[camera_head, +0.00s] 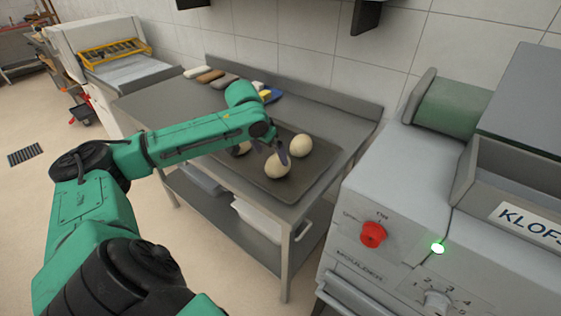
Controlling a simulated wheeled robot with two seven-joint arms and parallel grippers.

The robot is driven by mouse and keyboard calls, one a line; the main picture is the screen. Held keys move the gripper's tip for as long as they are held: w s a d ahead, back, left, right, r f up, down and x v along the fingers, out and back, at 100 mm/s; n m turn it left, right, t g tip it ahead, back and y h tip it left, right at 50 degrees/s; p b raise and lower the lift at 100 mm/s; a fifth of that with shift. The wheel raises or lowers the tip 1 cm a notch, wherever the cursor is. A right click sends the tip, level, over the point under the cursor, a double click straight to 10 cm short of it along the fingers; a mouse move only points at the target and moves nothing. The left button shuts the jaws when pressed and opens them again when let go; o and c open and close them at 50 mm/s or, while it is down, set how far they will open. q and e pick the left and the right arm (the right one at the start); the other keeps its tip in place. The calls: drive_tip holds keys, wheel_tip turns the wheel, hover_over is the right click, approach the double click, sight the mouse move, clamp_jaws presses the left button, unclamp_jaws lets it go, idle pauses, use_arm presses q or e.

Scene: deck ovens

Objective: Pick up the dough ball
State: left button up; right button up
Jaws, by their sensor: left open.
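Pale round dough balls lie on a dark tray (283,189) on the metal table. One dough ball (277,166) is at the near side, and another dough ball (301,146) is behind it to the right. A third dough ball (243,148) is mostly hidden behind my left arm. My left gripper (281,154) is open and points down at the near dough ball, with a finger in front of its top edge. I cannot tell whether it touches the ball. My right gripper is not in view.
A grey machine with a red knob (373,234) and a green light stands close at the right. Several loaf-shaped items (211,76) and a blue item (272,96) lie at the back of the table (150,104). A raised edge runs along the wall. A white bin (262,222) sits on the lower shelf.

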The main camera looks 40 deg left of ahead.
sight(276, 158)
use_arm(q)
drive_tip(key=p+x, duration=0.1)
drive_tip(key=x, duration=0.4)
drive_tip(key=shift+w+d+f, duration=0.15)
drive_tip(key=shift+w+f, duration=0.05)
drive_tip(key=shift+w, duration=0.05)
drive_tip(key=shift+w+f, duration=0.1)
drive_tip(key=shift+f, duration=0.1)
drive_tip(key=c, duration=1.3)
drive_tip(key=shift+r, duration=0.55)
drive_tip(key=shift+c, duration=0.2)
wheel_tip(276, 158, up, 19)
drive_tip(key=shift+p, duration=0.4)
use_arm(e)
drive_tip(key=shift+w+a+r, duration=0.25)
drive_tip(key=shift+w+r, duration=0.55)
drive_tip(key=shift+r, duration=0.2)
use_arm(q)
drive_tip(key=shift+f, duration=0.1)
